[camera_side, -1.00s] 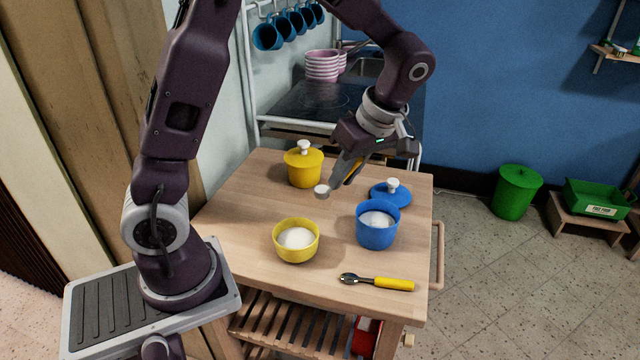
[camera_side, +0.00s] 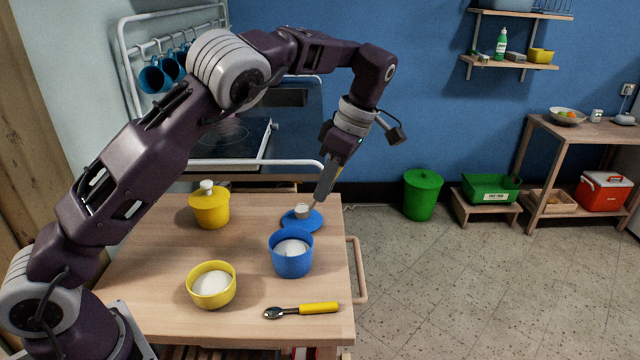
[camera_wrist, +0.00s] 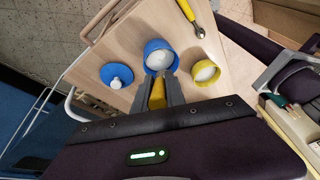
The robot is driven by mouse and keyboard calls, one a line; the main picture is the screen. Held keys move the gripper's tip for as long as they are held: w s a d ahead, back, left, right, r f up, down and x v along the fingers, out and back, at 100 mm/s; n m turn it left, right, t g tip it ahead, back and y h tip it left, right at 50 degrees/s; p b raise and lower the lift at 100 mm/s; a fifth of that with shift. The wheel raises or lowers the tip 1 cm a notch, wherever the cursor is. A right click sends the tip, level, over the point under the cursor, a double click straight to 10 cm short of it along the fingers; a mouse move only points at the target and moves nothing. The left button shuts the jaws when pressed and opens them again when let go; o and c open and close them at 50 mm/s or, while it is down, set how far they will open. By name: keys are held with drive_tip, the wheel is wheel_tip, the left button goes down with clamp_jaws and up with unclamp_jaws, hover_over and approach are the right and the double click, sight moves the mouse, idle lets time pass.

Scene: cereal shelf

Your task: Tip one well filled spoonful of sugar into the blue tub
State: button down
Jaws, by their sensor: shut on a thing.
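The blue tub (camera_side: 291,260) stands open on the table with white contents. The yellow tub (camera_side: 211,292) to its left also holds white contents. In the wrist view the blue tub (camera_wrist: 171,47) lies just beyond my jaws, with the yellow tub (camera_wrist: 213,65) to its right. My gripper (camera_side: 322,193) is shut on a yellow-handled spoon (camera_wrist: 157,97). In the side view it is above and behind the blue tub, by the blue lid (camera_side: 310,224).
A second spoon with a yellow handle (camera_side: 319,308) lies at the table's front. A lidded yellow pot (camera_side: 210,211) stands at the back left. The blue lid lies behind the blue tub. Bare tabletop (camera_side: 155,262) shows on the left.

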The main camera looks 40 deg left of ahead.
drive_tip(key=shift+s+a+f+t+h, duration=0.4)
drive_tip(key=shift+a+h, duration=0.1)
drive_tip(key=shift+h, duration=0.2)
drive_tip(key=shift+s+a+f+t+h, duration=0.15)
drive_tip(key=shift+s+a+t+h, duration=0.05)
drive_tip(key=shift+a+t+h, duration=0.2)
drive_tip(key=shift+s+a+f+t+h, duration=0.15)
drive_tip(key=shift+s+a+t+h, duration=0.1)
drive_tip(key=shift+h, duration=0.25)
drive_tip(key=a+t+h, duration=0.1)
drive_tip(key=s+a+h, duration=0.1)
drive_tip(key=shift+s+f+t+h, duration=0.1)
drive_tip(key=shift+f+t+h, duration=0.2)
drive_tip(key=shift+t, duration=0.05)
drive_tip(key=s+a+f+t+h, duration=0.3)
drive_tip(key=a+t+h, duration=0.3)
drive_tip(key=h, duration=0.4)
drive_tip(key=shift+s+a+f+t, duration=0.15)
drive_tip(key=shift+s+a+t, duration=0.3)
drive_tip(key=shift+s, duration=0.3)
